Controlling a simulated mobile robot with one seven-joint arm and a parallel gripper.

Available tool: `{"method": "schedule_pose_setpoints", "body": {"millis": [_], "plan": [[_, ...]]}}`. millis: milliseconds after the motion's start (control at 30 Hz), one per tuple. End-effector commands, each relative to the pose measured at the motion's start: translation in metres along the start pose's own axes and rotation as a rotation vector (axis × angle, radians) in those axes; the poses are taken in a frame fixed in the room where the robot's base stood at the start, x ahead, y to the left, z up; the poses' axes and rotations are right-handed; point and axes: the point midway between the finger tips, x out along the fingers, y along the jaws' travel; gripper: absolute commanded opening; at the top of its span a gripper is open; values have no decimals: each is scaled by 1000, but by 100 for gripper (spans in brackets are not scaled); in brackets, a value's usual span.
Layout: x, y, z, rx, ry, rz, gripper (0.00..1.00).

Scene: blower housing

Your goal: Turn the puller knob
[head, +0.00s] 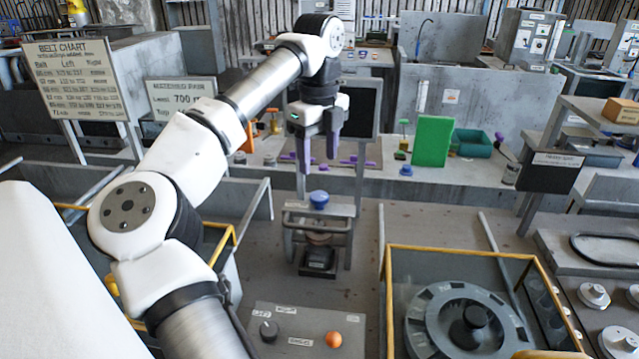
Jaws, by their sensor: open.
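A blue knob (319,199) sits on top of a small grey metal frame (345,211), which looks like the puller. A dark block (319,262) and a round brownish part (318,238) are under the frame. My gripper (318,166) points down with its two purple fingers apart and nothing between them. In the picture it appears just above the blue knob, not touching it. The exact depth between fingers and knob is hard to tell.
A control panel (300,322) with a black dial (268,331) and an orange button (333,339) stands in front. A yellow-edged guard (455,252) surrounds a large wheel (465,325) at the right. Behind, a bench holds a green board (432,141) and purple parts.

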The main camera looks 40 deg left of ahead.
Motion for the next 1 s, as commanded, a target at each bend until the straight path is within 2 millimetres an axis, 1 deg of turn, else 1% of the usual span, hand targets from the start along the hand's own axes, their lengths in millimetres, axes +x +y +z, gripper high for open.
{"method": "schedule_pose_setpoints", "body": {"millis": [100,200,400,600,833,1000], "plan": [[25,0,0,3,4,0,57],[44,0,0,1,4,0,57],[72,0,-1,2,3,-1,57],[82,-1,-1,3,1,-3,57],[83,-1,-1,2,1,-3,57],[83,-1,-1,2,1,-3,35]]}}
